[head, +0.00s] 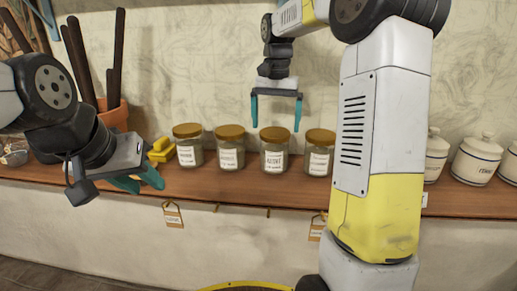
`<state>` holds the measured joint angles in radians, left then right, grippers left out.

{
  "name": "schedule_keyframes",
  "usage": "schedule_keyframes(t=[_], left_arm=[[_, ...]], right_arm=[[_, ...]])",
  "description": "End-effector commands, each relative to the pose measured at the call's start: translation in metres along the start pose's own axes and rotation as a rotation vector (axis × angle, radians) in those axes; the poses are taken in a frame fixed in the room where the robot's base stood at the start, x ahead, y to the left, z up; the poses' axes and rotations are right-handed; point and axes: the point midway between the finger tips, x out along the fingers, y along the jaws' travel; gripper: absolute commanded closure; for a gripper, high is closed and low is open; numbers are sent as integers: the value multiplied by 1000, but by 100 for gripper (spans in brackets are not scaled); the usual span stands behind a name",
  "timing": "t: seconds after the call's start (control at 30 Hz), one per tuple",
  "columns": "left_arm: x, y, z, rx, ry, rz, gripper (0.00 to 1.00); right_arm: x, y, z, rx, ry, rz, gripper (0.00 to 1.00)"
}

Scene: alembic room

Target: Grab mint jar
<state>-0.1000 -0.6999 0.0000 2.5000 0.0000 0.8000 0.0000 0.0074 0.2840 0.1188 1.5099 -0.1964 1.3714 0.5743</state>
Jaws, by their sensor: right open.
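Several lidded glass jars stand in a row on the wooden shelf: a first jar (189,153), a second jar (230,155), a third jar (274,158) and a fourth jar (318,160). Each has a tan lid and a white label. The labels are too small for me to tell surely which is mint. My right gripper (276,112) is open and empty, fingers pointing down, above the third jar and apart from it. My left gripper (140,181) is at the shelf's front edge, left of the jars; its jaw opening is unclear.
A terracotta pot (116,114) with dark sticks stands at left, near a small yellow object (160,150). White lidded canisters (475,161) stand at right. My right arm hides the shelf between. Tags (173,216) hang below the shelf edge (240,196).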

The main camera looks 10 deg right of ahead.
Motion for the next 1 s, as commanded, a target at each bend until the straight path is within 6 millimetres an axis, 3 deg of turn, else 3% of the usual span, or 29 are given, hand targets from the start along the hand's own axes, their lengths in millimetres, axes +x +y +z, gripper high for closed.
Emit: schedule_keyframes(t=[0.5,0.8,0.83,1.0], left_arm=[[0,0,0,0,0,0,64],[0,0,0,0,0,0,64],[0,0,0,0,0,0,64],[0,0,0,0,0,0,64]], right_arm=[[67,0,3,-1,-2,2,0],[73,-1,2,-2,1,0,0],[73,-1,2,-2,1,0,2],[73,-1,2,-2,1,0,35]])
